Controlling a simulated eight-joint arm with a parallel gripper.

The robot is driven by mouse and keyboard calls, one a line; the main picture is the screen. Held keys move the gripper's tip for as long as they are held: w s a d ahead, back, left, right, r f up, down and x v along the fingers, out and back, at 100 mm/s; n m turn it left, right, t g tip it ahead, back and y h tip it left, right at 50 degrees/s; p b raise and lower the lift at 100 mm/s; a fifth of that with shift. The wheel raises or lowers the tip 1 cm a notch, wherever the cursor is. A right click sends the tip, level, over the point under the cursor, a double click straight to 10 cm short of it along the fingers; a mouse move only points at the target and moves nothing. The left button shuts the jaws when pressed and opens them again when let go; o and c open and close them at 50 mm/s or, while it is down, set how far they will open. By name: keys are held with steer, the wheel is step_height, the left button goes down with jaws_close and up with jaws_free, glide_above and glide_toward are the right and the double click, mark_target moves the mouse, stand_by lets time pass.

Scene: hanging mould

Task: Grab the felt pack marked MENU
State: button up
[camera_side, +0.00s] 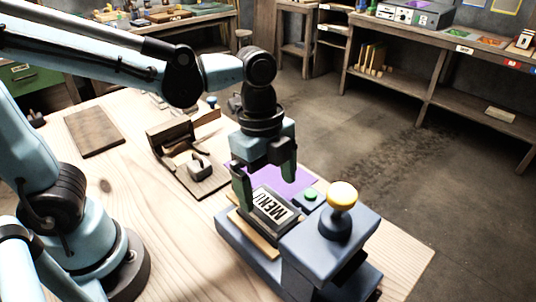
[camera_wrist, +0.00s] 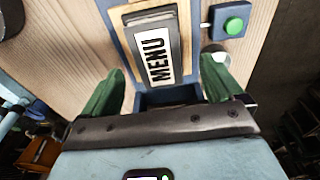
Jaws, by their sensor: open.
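The felt pack marked MENU (camera_side: 276,209) is a dark grey block with a white label. It lies on a wooden piece in a blue-grey fixture (camera_side: 235,236) on the workbench. It also shows in the wrist view (camera_wrist: 157,52), ahead of my fingers. My gripper (camera_side: 265,185) points down at the pack, with its two green fingers apart and nothing held between them. In the wrist view the fingers (camera_wrist: 158,88) stand to the left and right of the pack's near end.
A yellow-topped knob (camera_side: 342,196) stands on the fixture, right of the pack. A green button (camera_side: 310,195) is close behind it. A purple sheet (camera_side: 290,178) lies behind the pack. A wooden jig (camera_side: 190,160) and a brown board (camera_side: 94,131) lie to the left on the bench.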

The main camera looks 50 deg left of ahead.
mark_target(269, 205)
steer(key=shift+s+d+f, duration=0.1)
steer(key=shift+d+f, duration=0.1)
steer(key=shift+f, duration=1)
steer(key=shift+s+d+f, duration=0.1)
steer(key=shift+d+f, duration=0.05)
steer(key=shift+f, duration=1)
steer(key=shift+c, duration=0.2)
steer(key=c, duration=1.1)
steer(key=shift+r, duration=0.15)
